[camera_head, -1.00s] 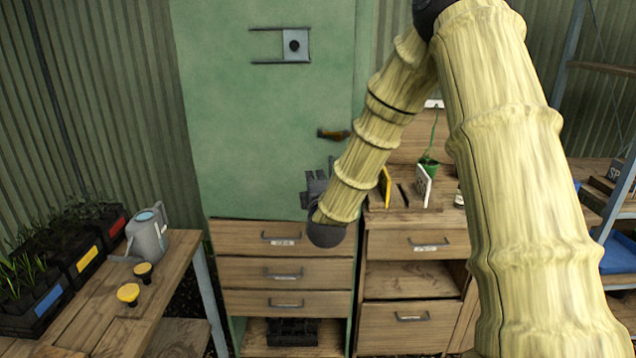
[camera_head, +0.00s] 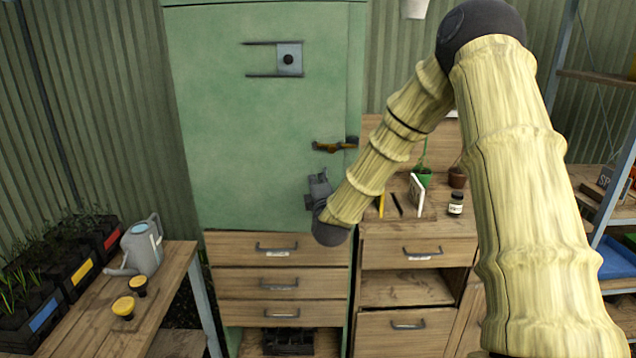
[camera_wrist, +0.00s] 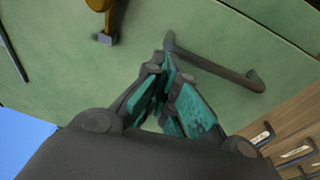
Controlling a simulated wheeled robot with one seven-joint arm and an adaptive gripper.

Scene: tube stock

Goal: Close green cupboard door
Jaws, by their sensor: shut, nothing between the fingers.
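The green cupboard door (camera_head: 255,125) stands upright above a column of drawers in the head view, almost in line with its frame. I cannot tell whether a small gap remains at its right edge. A brass latch handle (camera_head: 333,147) sits at that edge; it also shows in the wrist view (camera_wrist: 104,18). My gripper (camera_head: 319,182) is at the door's lower right, below the latch, partly hidden by my wrist. In the wrist view its teal-padded fingers (camera_wrist: 170,75) are shut and empty, close to the green surface. A dark bar handle (camera_wrist: 215,65) lies beside the fingertips; contact is unclear.
Wooden drawers (camera_head: 278,250) lie below the door. A bench with a watering can (camera_head: 143,245) and yellow-topped items stands at left. A desk with a potted seedling (camera_head: 423,178) and a small jar (camera_head: 456,203) is at right, behind my arm.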

